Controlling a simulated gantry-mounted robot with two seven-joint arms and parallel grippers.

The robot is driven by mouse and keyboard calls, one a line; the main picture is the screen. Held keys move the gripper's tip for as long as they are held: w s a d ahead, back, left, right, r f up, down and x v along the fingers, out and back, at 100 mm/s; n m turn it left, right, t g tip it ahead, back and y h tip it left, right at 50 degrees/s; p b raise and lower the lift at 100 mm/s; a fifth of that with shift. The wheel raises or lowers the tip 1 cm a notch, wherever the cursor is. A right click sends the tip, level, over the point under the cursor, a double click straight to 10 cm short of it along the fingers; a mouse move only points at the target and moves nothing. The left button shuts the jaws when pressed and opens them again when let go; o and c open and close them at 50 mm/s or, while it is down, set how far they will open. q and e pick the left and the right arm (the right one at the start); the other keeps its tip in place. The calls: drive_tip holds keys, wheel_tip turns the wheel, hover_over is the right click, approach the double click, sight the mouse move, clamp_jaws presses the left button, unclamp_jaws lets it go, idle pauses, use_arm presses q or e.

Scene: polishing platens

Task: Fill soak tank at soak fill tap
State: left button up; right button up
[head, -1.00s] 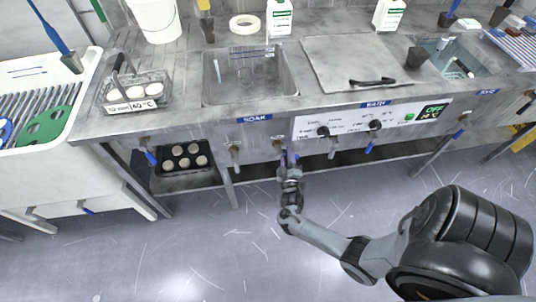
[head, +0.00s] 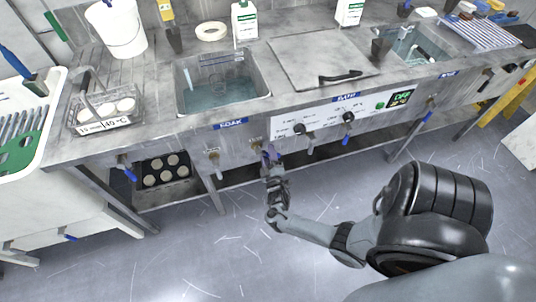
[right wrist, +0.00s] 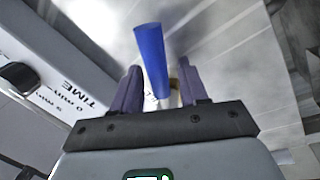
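The soak tank (head: 181,98) is a steel basin set in the bench above a blue SOAK label (head: 230,125). Blue-green water stands in it, below the rim. My right gripper (head: 268,160) is at the bench front, below and right of the tank, at a tap. In the right wrist view the tap's blue lever (right wrist: 151,60) lies between the two purple fingers (right wrist: 162,90). Gaps show beside the lever, so the fingers look open around it. The tap body is mostly hidden. My left gripper is not in view.
Another tap (head: 215,158) hangs left of my right gripper. The control panel with knobs (head: 347,118) is to the right. A wire basket of white discs (head: 102,106) and a white bucket (head: 117,32) stand on the left. A lid (head: 315,58) lies right of the tank. The floor in front is clear.

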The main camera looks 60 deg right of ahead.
drive_tip(key=shift+s+a, duration=0.1)
drive_tip(key=shift+a, duration=0.05)
drive_tip(key=p+v, duration=0.1)
drive_tip(key=v, duration=0.9)
drive_tip(key=shift+s+a, duration=0.15)
drive_tip(key=shift+s, duration=0.05)
